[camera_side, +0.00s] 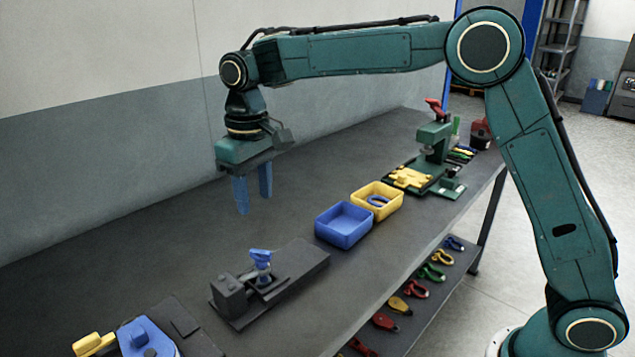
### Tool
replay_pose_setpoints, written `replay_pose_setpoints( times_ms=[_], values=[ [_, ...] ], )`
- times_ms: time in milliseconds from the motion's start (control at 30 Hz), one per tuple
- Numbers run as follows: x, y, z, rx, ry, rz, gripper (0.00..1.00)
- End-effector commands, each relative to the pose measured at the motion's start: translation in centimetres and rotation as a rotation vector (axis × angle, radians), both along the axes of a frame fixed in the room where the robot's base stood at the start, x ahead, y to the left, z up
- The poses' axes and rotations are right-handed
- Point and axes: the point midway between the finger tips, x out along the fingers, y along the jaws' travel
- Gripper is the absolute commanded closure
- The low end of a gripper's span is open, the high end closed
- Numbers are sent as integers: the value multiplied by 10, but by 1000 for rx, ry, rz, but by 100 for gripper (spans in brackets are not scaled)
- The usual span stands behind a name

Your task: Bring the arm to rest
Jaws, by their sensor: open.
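My gripper (254,190) hangs at the end of my green arm, over the left part of the dark workbench (130,255). Its two blue fingers point down and are apart, with nothing between them. They appear to be above the bench top, though the exact height is hard to tell. My arm reaches from the right across the back of the bench, with its elbow high at the upper right.
A dark fixture with a blue part (262,262) stands below my gripper. An empty blue bin (344,239) and a yellow bin (393,192) holding a blue piece sit right of it. A green press (434,140) stands farther back. Bare bench surrounds the gripper.

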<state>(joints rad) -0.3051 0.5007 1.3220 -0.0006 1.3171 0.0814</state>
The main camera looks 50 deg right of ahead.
Motion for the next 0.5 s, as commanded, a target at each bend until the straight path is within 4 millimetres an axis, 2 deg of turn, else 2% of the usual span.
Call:
replay_pose_setpoints(
  times_ms=[267, 500],
  values=[
    [-19, -19, 22, 12, -38, -19, 56],
    [-57, -49, 50, 28, -102, -50, 56]
  ],
)
